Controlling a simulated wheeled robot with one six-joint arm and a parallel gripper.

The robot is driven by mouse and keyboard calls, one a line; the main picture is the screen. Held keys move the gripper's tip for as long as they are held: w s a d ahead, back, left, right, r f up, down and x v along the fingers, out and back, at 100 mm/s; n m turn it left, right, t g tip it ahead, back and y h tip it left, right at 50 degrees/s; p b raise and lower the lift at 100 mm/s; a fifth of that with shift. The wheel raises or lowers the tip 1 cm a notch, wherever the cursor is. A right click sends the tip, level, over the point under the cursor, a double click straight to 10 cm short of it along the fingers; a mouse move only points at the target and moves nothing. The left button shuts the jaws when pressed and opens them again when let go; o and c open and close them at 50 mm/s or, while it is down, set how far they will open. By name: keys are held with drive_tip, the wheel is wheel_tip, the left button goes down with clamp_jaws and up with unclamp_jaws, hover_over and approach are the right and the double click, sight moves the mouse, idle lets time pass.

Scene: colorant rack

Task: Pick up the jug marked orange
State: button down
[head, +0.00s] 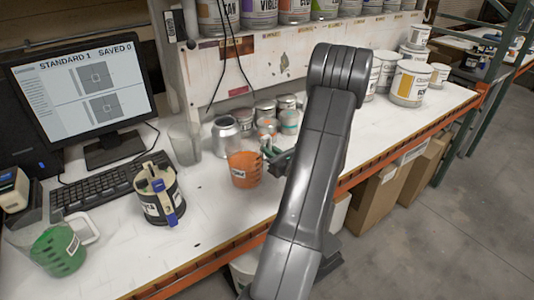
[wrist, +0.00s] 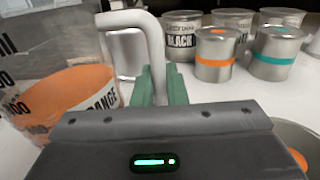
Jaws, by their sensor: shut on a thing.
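The jug marked orange (head: 244,170) stands on the white bench in the head view, filled with orange and bearing a small label. In the wrist view the jug (wrist: 62,98) is at the left, with "ANGE" readable on its side and its white handle (wrist: 128,20) rising to the right. My gripper (wrist: 158,84) has its green fingers closed around the lower handle. In the head view my gripper (head: 272,160) is at the jug's right side, partly hidden by my arm. Whether the jug touches the bench cannot be told.
Several small tins (head: 265,108) and a silver can (head: 226,136) stand behind the jug. The bench front (head: 215,225) is clear.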

drive_tip(key=shift+r+b, duration=0.5)
drive_tip(key=shift+r, duration=3.9)
drive_tip(key=shift+s+r, duration=0.1)
